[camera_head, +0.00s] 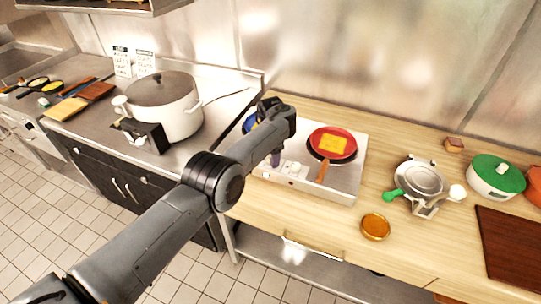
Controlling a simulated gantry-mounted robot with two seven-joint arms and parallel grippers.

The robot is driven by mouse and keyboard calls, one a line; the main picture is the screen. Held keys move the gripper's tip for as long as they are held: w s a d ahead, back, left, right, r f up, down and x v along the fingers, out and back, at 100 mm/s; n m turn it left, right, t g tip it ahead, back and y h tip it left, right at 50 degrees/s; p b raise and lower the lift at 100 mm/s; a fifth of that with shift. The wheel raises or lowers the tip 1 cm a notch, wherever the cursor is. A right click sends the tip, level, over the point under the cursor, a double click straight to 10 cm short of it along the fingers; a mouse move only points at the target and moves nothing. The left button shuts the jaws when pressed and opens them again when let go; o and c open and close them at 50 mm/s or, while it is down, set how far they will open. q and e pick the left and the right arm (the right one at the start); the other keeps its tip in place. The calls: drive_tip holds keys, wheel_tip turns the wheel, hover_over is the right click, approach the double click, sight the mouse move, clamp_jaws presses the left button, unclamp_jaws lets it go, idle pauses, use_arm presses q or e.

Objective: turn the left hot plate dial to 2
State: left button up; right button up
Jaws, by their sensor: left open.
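A white two-burner hot plate (345,184) sits on the wooden counter. Its front edge has small pale controls (293,168), too small to read; I cannot make out the left dial or its setting. My left arm crosses in front and hides much of the left burner. A blue pan (249,122) shows partly behind the arm. A red pan (347,134) with a yellow square piece in it is on the right burner. My right gripper is not in view.
A large white lidded pot (178,122) stands on the steel counter to the left. A waffle-iron-like appliance (420,180), a small amber dish (376,226) and a green-lidded pot (493,182) stand to the right. The orange-brown pan handle (322,171) points toward the front.

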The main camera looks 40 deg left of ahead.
use_arm(q)
drive_tip(key=shift+r, duration=0.1)
wheel_tip(320, 180, up, 11)
drive_tip(key=shift+f, duration=0.2)
idle(0.4)
idle(0.3)
